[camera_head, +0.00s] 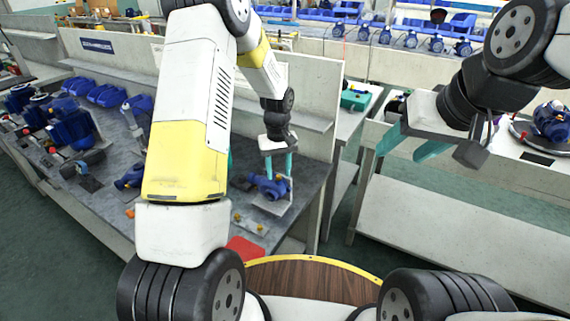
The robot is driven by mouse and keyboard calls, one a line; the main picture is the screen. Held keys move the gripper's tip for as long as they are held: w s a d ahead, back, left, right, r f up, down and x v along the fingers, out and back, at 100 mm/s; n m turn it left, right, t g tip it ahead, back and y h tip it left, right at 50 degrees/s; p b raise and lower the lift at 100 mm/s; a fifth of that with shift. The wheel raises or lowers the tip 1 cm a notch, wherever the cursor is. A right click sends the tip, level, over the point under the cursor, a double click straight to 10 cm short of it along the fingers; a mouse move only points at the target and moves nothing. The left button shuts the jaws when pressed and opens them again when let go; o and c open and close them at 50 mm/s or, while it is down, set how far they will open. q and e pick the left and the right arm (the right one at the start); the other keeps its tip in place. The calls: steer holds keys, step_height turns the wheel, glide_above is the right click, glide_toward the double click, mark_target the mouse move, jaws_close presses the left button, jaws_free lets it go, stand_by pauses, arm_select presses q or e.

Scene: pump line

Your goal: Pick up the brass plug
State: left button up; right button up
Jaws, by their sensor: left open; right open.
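My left gripper (279,176) reaches down over the dark bench, its teal fingers open above and around the top of a small blue pump (270,188). The pump sits on a light plate near the bench's right end. A small yellowish spot shows on the pump, too small to identify. Small brass-coloured pieces (237,217) lie on a grey strip left of and nearer than the pump; one may be the brass plug, but I cannot tell which. My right gripper (411,146) is open and empty, raised at the right in front of the white bench.
The dark bench (310,185) carries several blue motors (72,125) at the left and a red tray (246,248) at its near edge. A pale panel stands behind it. A white bench (470,165) with another pump (552,122) is at the right. My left arm hides part of the bench.

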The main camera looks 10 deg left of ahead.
mark_target(279, 177)
arm_select(q)
steer(key=shift+f, duration=0.2)
jaws_close()
steer(key=shift+r, duration=0.15)
steer(key=shift+r, duration=0.3)
steer(key=r, duration=0.3)
steer(key=shift+s+d, duration=0.1)
steer(key=shift+s, duration=0.25)
steer(key=s+d+r, duration=0.1)
steer(key=s+d, duration=0.1)
steer(key=s, duration=1.3)
steer(key=shift+s+r, duration=0.1)
